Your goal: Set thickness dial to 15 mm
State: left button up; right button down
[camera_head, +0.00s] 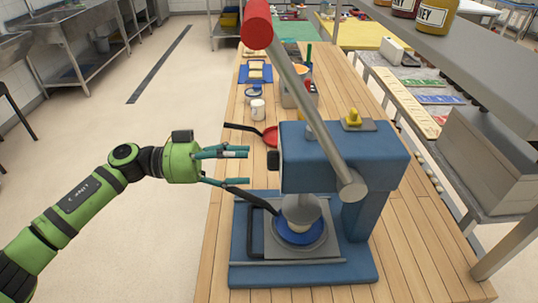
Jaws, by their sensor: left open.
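A blue press machine (345,160) stands on the wooden table. A small black knob (273,160), which looks like the thickness dial, is on the left side of its head. Any numbers or pointer on it are too small to read. My left gripper (246,167) is open and empty, with its fingers pointing right toward the knob. A gap shows between the fingertips and the knob. My right gripper is not in view.
The press's long lever (300,98) slants up to a red grip (257,25). A round blue plate (301,231) lies under the press head. A red pan (271,135) and a white jar (257,109) stand behind my gripper. A steel shelf (470,60) borders the right.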

aim_at(273, 160)
pick_arm(q)
jog(key=d+p, duration=0.1)
jog(key=d, duration=0.3)
jog(key=shift+d, duration=0.35)
jog(key=c, duration=1.2)
jog(key=shift+o, duration=0.2)
jog(key=shift+m+b, duration=2.95)
jog(key=shift+m, duration=2.95)
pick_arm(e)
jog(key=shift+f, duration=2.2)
